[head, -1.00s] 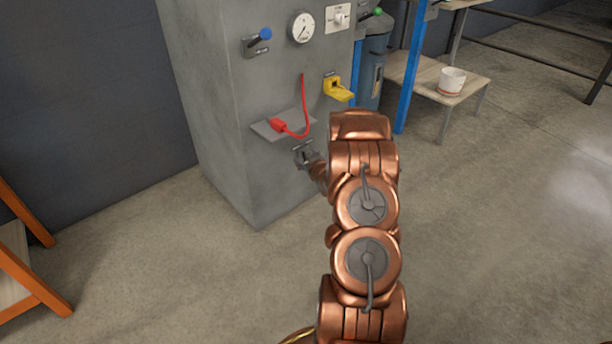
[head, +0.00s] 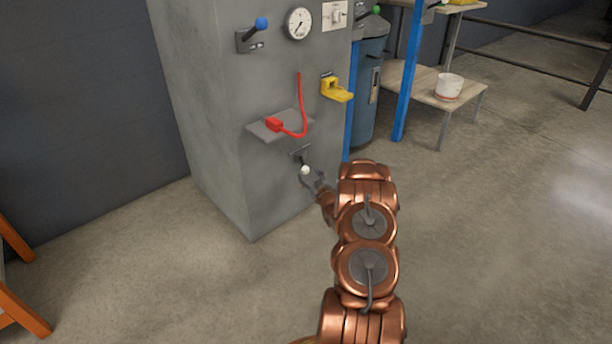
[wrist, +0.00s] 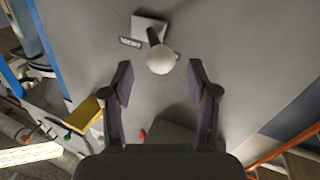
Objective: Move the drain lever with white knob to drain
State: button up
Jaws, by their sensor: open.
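The drain lever's white knob (head: 305,170) sticks out low on the front of the grey cabinet, below the small shelf. In the wrist view the round white knob (wrist: 161,61) caps a short dark stem from a pale mounting plate (wrist: 149,26). A small label (wrist: 130,42) lies beside the plate; its text is too small to read surely. My gripper (head: 315,181) is open at the knob. In the wrist view its two fingers (wrist: 160,78) stand apart, one to each side, with the knob between or just beyond the tips. Contact is not visible.
Above the lever are a shelf (head: 263,131) with a red plug (head: 274,124) and cord, a yellow bracket (head: 337,91), a blue-knobbed lever (head: 262,23) and a gauge (head: 298,23). A blue post (head: 407,90) and bench stand right. Floor in front is clear.

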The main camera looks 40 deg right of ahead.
aim_at(303, 165)
jog(key=shift+b+x, duration=0.35)
jog(key=shift+x, duration=1.1)
jog(key=shift+c, duration=0.2)
grip_shut()
jog(key=shift+a, duration=0.1)
